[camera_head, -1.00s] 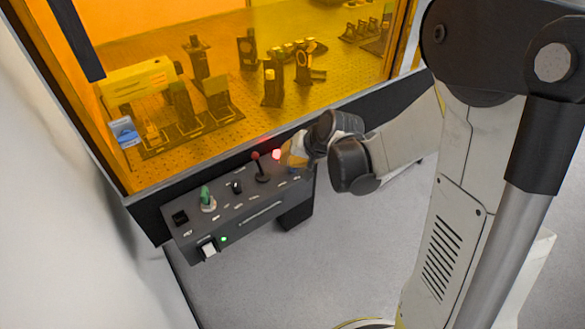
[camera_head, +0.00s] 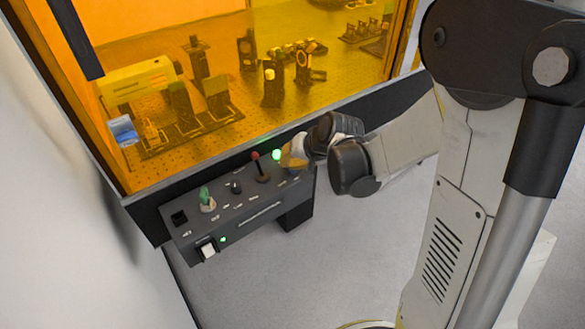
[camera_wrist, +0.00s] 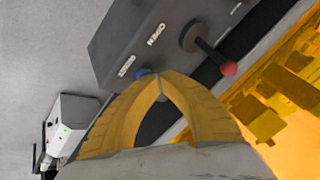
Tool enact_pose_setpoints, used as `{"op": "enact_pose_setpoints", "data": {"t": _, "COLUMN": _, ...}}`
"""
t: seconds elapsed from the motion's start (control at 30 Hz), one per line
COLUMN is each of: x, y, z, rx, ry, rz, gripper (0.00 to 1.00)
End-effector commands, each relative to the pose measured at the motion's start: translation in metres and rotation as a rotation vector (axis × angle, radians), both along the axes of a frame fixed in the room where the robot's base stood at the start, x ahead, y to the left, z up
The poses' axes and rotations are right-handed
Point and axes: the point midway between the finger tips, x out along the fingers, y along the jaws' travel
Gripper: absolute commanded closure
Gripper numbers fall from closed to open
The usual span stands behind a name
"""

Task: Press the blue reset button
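The blue reset button (camera_wrist: 144,72) shows only as a small blue patch at the yellow fingertips in the wrist view, mostly hidden behind them. My gripper (camera_wrist: 160,80) has its two yellow fingers meeting at the tips, shut with nothing seen between them. In the head view my gripper (camera_head: 291,158) is at the right end of the dark control panel (camera_head: 236,214), its tips down at the panel top.
A red-knobbed lever (camera_head: 259,168) stands just left of my gripper, with a green-lit lamp (camera_head: 277,155) beside it. A green key-like knob (camera_head: 205,198) and a black knob (camera_head: 236,187) are farther left. An amber enclosure (camera_head: 220,80) rises behind the panel.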

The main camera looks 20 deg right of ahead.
Motion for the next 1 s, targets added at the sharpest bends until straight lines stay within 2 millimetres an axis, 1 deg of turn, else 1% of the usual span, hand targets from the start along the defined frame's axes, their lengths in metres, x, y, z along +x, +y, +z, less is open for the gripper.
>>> {"op": "enact_pose_setpoints", "data": {"t": 0.33, "x": 0.000, "y": 0.000, "z": 0.017, "rx": 0.000, "ry": 0.000, "rz": 0.000, "gripper": 1.00}}
{"op": "enact_pose_setpoints", "data": {"t": 0.67, "x": 0.000, "y": 0.000, "z": 0.017, "rx": 0.000, "ry": 0.000, "rz": 0.000, "gripper": 1.00}}
{"op": "enact_pose_setpoints", "data": {"t": 0.77, "x": 0.000, "y": 0.000, "z": 0.020, "rx": 0.000, "ry": 0.000, "rz": 0.000, "gripper": 1.00}}
{"op": "enact_pose_setpoints", "data": {"t": 1.0, "x": 0.000, "y": 0.000, "z": 0.043, "rx": 0.000, "ry": 0.000, "rz": 0.000, "gripper": 1.00}}
